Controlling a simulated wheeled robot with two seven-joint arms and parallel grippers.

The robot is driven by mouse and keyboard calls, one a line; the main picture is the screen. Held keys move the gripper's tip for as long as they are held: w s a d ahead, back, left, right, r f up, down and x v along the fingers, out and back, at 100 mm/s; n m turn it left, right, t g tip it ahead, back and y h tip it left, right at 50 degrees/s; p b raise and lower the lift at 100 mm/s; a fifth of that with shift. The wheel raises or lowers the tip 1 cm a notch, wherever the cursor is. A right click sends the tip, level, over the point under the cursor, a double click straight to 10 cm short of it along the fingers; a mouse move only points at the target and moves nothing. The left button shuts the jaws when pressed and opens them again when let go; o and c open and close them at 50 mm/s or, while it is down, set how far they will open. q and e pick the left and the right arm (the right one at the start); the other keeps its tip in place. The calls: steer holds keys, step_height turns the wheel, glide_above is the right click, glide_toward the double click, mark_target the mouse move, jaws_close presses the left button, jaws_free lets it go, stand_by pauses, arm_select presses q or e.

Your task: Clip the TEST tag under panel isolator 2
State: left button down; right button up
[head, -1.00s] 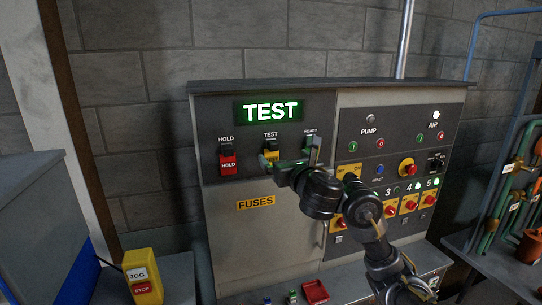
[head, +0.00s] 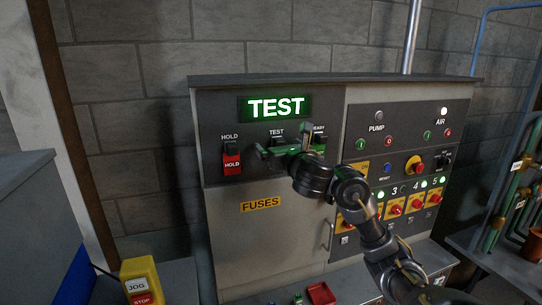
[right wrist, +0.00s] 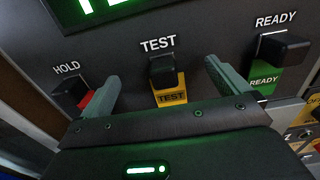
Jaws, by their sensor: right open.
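The yellow TEST tag (right wrist: 171,92) hangs from a black clip under the TEST label on the control panel. My right gripper (right wrist: 162,76) is open and empty, with one finger on each side of the tag and apart from it. In the head view my right gripper (head: 284,146) is in front of the TEST position and hides the tag. The row of isolators with red knobs on yellow plates is at the lower right of the panel, with isolator 3 (head: 395,209) visible. Isolator 2 is mostly hidden behind my right arm. My left gripper is not in view.
A red HOLD tag (head: 232,163) hangs to the left and a green READY tag (right wrist: 264,79) to the right. A lit TEST display (head: 276,107) is above. A yellow JOG/STOP box (head: 140,280) and a red tray (head: 320,293) are lower down.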

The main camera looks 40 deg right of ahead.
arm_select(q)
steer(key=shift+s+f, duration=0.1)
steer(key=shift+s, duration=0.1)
arm_select(e)
steer(key=shift+w+d, duration=0.15)
steer(key=shift+d, duration=0.1)
steer(key=shift+d, duration=0.1)
stand_by(0.5)
stand_by(0.5)
jaws_close()
stand_by(0.6)
